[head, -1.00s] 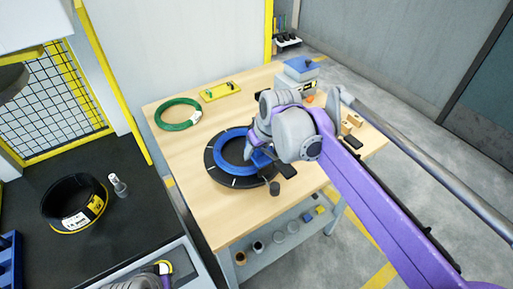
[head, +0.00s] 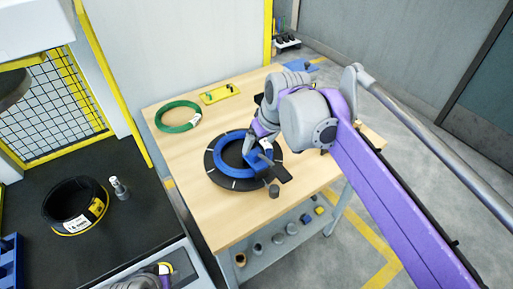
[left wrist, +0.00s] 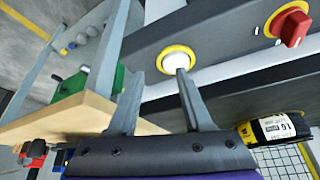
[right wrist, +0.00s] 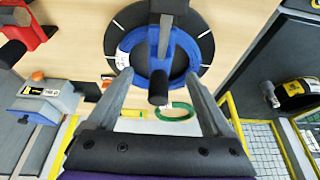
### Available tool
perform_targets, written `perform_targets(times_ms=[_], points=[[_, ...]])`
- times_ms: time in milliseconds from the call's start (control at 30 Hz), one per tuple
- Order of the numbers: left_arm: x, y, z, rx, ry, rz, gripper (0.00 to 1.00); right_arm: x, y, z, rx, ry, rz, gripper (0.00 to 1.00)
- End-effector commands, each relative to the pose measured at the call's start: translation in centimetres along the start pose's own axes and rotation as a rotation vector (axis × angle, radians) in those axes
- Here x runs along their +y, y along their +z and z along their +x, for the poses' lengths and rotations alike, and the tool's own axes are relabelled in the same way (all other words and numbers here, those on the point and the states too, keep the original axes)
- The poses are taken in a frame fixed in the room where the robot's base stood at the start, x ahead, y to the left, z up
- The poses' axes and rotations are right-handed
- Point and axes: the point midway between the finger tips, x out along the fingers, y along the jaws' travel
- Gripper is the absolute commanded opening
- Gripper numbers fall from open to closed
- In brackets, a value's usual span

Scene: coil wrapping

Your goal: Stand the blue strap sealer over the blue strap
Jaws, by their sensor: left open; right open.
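The blue coil (head: 222,172) lies flat on a black round turntable (head: 213,180) on the wooden table. The blue strap sealer (head: 258,163), with black handles, stands at the coil's right side. In the right wrist view the sealer (right wrist: 181,45) crosses the coil's ring, a dark handle end (right wrist: 158,95) towards me. The blue strap cannot be told apart from the coil and sealer. My right gripper (head: 260,146) is open; in its wrist view the fingers (right wrist: 158,100) spread on either side of the handle end. My left gripper (left wrist: 160,84) is open and empty, away from the sealer.
A green coil (head: 178,117) and a yellow tray (head: 220,93) lie at the table's back. A red tool (right wrist: 25,22) and a grey-blue one (right wrist: 45,98) show in the right wrist view. A black coil (head: 72,205) and a small bottle (head: 119,188) stand on the dark counter.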

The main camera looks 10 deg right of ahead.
Motion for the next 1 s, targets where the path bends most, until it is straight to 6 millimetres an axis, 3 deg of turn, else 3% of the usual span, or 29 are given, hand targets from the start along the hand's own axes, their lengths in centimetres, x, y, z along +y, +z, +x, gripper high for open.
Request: perform_targets(times_ms=[100,300,500,633,767,1000], points=[[0.0,-0.2,-0.3,0.001,0.0,0.0,0.5,0.0,0.0,-2.8,0.0,0.001,0.001,0.84],[0.0,-0.4,-0.6,0.002,0.0,0.0,0.5,0.0,0.0,-5.9,0.0,0.001,0.0,0.84],[0.0,-0.4,-0.6,0.003,0.0,0.0,0.5,0.0,0.0,-7.0,0.0,0.0,-0.001,0.84],[0.0,-0.4,-0.6,0.003,0.0,0.0,0.5,0.0,0.9,-6.6,0.001,0.006,0.012,0.84],[0.0,-0.4,-0.6,0.003,0.0,0.0,0.5,0.0,5.2,-4.8,0.006,0.034,0.071,0.84],[0.0,-0.4,-0.6,0.003,0.0,0.0,0.5,-0.9,18.7,1.5,0.029,0.109,0.24,0.84]])
